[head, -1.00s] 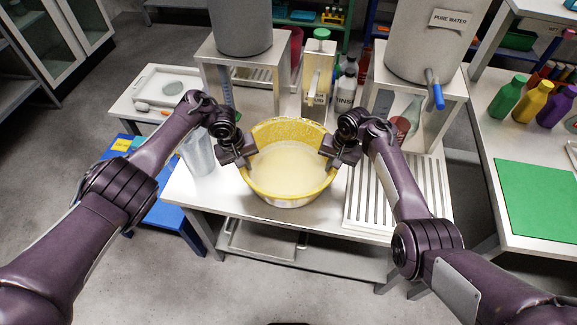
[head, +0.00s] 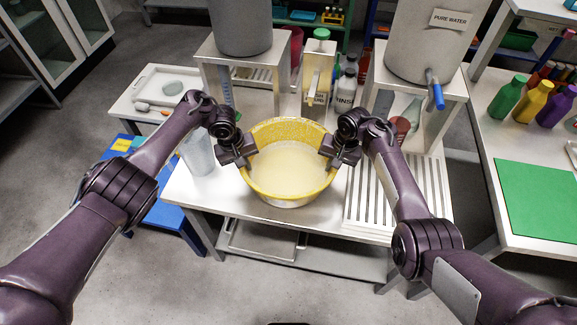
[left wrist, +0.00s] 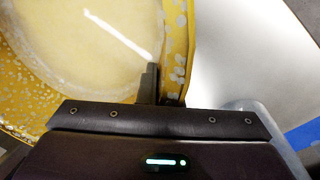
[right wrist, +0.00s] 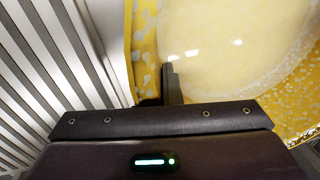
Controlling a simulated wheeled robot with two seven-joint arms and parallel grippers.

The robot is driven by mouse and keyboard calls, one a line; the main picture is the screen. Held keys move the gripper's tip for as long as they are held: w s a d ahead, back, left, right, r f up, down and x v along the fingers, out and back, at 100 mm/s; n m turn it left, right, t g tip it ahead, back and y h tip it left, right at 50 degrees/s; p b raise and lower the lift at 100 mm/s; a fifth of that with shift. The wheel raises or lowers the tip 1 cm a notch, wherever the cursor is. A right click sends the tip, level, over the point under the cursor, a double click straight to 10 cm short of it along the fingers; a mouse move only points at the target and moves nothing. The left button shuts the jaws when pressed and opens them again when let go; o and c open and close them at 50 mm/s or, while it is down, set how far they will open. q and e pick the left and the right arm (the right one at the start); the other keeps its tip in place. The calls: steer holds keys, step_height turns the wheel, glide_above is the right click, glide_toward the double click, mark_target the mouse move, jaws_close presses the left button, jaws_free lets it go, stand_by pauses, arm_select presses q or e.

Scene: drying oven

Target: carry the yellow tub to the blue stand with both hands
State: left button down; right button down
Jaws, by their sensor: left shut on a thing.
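The yellow tub (head: 288,132) is a round speckled basin with pale liquid in it. It is upright at the front of the white table, apparently resting on it; its base is mostly hidden. My left gripper (head: 243,160) is shut on the tub's left rim, with one finger inside the wall, as the left wrist view (left wrist: 158,90) shows. My right gripper (head: 333,160) is at the right rim, one finger inside close against the wall in the right wrist view (right wrist: 165,90); it looks shut, its outer finger hidden. The blue stand (head: 162,214) is low at the left, partly behind my left arm.
A clear beaker (head: 197,153) stands left of the tub. A slatted rack (head: 372,205) lies to its right. Bottles and two raised steel tanks, one labelled pure water (head: 420,50), stand behind. A white tray (head: 165,85) lies on the side table at the left.

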arm_select(q)
steer(key=shift+a, duration=0.1)
arm_select(e)
steer(key=shift+d, duration=0.1)
